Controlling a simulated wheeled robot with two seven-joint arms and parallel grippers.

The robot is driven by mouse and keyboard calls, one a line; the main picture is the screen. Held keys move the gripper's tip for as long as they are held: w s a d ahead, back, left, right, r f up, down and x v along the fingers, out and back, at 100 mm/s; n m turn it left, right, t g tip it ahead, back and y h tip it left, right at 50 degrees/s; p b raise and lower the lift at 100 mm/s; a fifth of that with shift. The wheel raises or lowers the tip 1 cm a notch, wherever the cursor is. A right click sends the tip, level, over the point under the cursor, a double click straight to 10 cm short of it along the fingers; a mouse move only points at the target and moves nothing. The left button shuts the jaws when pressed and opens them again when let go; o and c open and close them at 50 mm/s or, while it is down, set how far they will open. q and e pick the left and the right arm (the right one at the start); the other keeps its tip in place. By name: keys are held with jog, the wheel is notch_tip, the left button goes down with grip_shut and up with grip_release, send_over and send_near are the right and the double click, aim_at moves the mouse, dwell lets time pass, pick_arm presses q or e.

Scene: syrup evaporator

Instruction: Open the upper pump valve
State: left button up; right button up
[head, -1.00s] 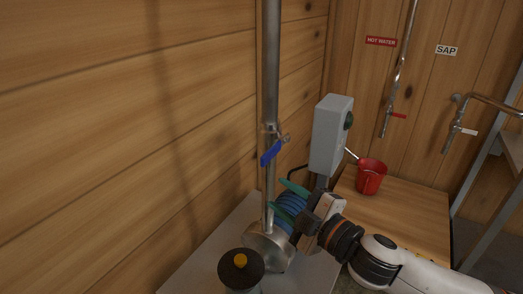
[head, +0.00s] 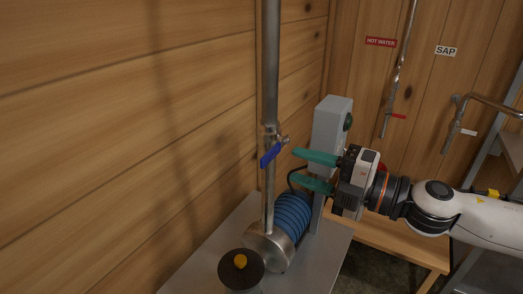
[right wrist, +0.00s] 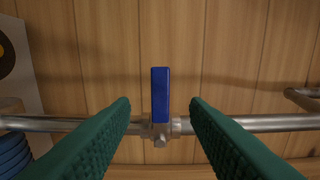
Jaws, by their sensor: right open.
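The upper pump valve has a blue lever handle (head: 270,155) on the vertical steel pipe (head: 270,75). In the right wrist view the blue handle (right wrist: 160,95) lies crosswise to the pipe (right wrist: 255,123), with its pivot nut at the pipe. My right gripper (head: 297,165) has green fingers and is open and empty. It is to the right of the valve, fingers pointing towards it. In the right wrist view the handle shows between the open fingers (right wrist: 160,118), beyond their tips, with no visible contact. My left gripper is not in view.
A grey switch box (head: 330,125) stands behind my right gripper. Pipes with red (head: 397,116) and white (head: 469,132) handles are at the back right. The wooden wall is close behind the pipe.

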aim_at(272, 157)
jog(key=p+x, duration=0.1)
jog(key=x, duration=0.8)
jog(key=shift+a, duration=0.1)
jog(key=shift+c, duration=0.2)
grip_shut()
